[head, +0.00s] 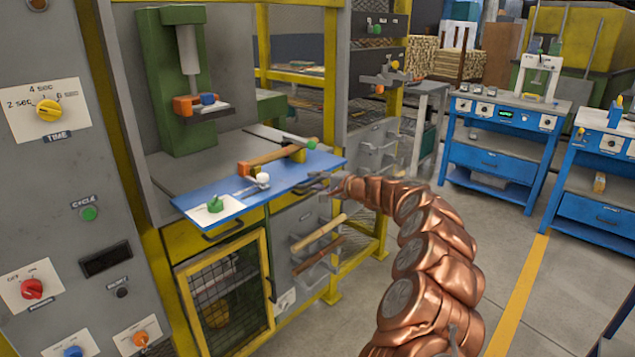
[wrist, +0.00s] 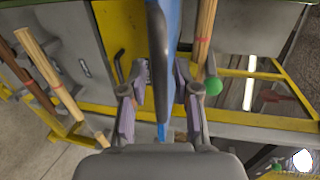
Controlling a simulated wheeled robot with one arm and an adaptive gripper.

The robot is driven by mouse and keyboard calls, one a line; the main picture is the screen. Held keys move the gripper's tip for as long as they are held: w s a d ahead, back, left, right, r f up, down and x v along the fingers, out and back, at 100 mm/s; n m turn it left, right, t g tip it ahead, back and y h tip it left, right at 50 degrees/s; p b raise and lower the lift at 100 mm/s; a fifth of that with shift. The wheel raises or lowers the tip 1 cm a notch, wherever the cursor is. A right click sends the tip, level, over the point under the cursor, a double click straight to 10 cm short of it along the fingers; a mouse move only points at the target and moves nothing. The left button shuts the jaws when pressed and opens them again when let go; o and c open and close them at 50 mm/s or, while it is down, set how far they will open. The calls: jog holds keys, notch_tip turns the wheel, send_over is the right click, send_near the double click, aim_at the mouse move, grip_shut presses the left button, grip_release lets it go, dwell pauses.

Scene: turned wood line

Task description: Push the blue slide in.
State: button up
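The blue slide (head: 300,168) is a long flat blue board lying across the front of the workbench under the green press. A green knob on a white plate (head: 214,211) sits at its left end. My gripper (head: 322,184) is at the front edge of the slide, near its right end. In the wrist view the slide (wrist: 160,35) stands edge-on between the two spread fingers of my gripper (wrist: 161,84). A gap shows on the left finger's side; whether the right finger touches the slide is unclear.
The green press (head: 170,80) stands behind the slide. A wooden handle with a green tip (wrist: 203,40) is close to the right finger. A rack with wooden rods (head: 318,235) hangs below. Blue benches (head: 497,140) stand at right, with clear floor (head: 510,225) before them.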

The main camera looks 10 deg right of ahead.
grip_shut()
dwell(0.3)
